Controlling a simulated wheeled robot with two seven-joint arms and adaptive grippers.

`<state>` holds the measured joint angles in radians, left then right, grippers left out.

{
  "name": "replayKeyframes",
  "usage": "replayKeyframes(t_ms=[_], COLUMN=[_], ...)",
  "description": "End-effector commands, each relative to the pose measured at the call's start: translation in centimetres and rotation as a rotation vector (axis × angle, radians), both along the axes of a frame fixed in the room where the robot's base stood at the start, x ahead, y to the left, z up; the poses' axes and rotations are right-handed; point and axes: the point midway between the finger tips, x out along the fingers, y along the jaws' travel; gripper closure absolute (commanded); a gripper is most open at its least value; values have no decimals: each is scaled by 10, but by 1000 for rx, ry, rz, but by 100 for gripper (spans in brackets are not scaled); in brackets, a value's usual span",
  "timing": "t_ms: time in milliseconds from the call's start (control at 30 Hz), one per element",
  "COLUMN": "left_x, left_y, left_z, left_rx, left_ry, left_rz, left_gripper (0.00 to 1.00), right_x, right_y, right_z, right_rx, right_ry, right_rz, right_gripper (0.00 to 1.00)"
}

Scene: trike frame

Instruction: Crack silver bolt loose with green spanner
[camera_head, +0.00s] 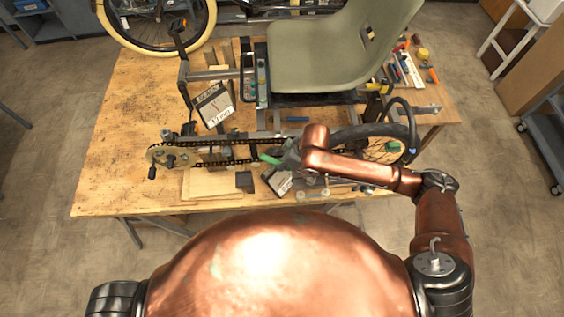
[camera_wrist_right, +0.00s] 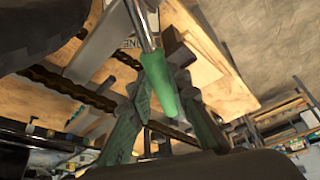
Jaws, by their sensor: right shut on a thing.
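My right gripper (camera_head: 287,158) is over the trike frame's chain side, near the middle of the bench. In the right wrist view, my right gripper (camera_wrist_right: 160,88) is shut on the green spanner (camera_wrist_right: 158,80), between its two fingers. The spanner's green handle tapers toward the palm, and its metal shaft runs up out of the top of that view. In the head view a green end of the spanner (camera_head: 269,159) sticks out to the left of the gripper, beside the chain. I cannot make out the silver bolt or whether the spanner touches it. My left gripper is out of view.
The trike frame lies on a wooden bench (camera_head: 115,120), with a grey seat (camera_head: 318,50), a chain (camera_head: 230,162), a crank sprocket (camera_head: 160,157) and a wheel (camera_head: 385,150). Loose tools (camera_head: 405,65) lie at the back right. The bench's left side is clear.

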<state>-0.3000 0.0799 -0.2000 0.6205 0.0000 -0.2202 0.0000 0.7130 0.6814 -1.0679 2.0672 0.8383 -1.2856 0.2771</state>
Motion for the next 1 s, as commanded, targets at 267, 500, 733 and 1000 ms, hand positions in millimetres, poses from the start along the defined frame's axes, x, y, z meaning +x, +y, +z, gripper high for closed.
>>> replayKeyframes(t_ms=[267,500,733,1000], left_x=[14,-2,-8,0], left_y=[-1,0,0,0], left_z=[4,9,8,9], left_rx=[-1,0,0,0], left_ry=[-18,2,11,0], left_rz=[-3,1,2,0], left_gripper=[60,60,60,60], right_x=[1,3,3,3], right_y=[0,0,0,0], right_z=[1,2,1,1], right_rx=[1,1,0,0], right_ry=[0,-1,-1,-1], right_rz=[0,-1,0,0], right_gripper=[100,100,100,100])
